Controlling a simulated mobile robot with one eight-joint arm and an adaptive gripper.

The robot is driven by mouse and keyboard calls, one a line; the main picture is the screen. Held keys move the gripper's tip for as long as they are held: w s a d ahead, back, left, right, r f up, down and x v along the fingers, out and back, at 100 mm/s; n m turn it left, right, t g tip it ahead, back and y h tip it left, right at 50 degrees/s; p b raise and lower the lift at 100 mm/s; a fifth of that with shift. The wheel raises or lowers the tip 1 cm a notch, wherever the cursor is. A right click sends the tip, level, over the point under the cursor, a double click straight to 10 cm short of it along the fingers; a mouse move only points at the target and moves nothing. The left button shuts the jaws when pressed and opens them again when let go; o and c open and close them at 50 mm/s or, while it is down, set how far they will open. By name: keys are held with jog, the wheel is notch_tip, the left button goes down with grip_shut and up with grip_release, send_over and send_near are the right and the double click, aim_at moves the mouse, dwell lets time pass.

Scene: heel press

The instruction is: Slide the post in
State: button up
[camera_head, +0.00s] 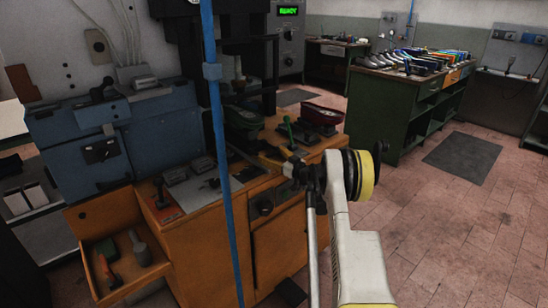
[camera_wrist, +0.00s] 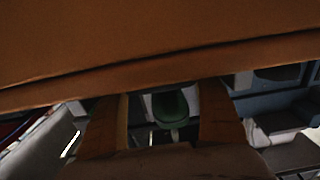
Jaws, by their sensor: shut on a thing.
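The press (camera_head: 240,50) stands at the back of the wooden bench, dark and tall. In front of it a green shoe (camera_head: 243,118) sits low, and I take what bears it to be the post, largely hidden in shadow. A yellow-orange strip (camera_head: 270,154) shows on the bench in front of the shoe. My gripper (camera_head: 294,168) is at the bench's front edge, close to this strip, shut on a small part that its jaws hide. In the wrist view my gripper's fingers (camera_wrist: 165,125) are dim and brown, with a green shape (camera_wrist: 171,107) visible between them.
A green-handled lever (camera_head: 288,130) stands just beyond my gripper, with a red shoe (camera_head: 322,113) behind it. A blue upright pole (camera_head: 220,150) crosses the view. An open drawer (camera_head: 125,265) juts out at lower left.

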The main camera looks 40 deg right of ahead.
jog(key=shift+w+d+r, duration=0.1)
jog(key=shift+w, duration=0.05)
jog(key=o, duration=1.3)
jog(key=shift+w, duration=0.15)
jog(key=s, duration=0.8)
jog(key=s+d, duration=0.1)
jog(key=s, duration=0.3)
jog(key=shift+s+f, duration=0.1)
jog(key=shift+f, duration=0.1)
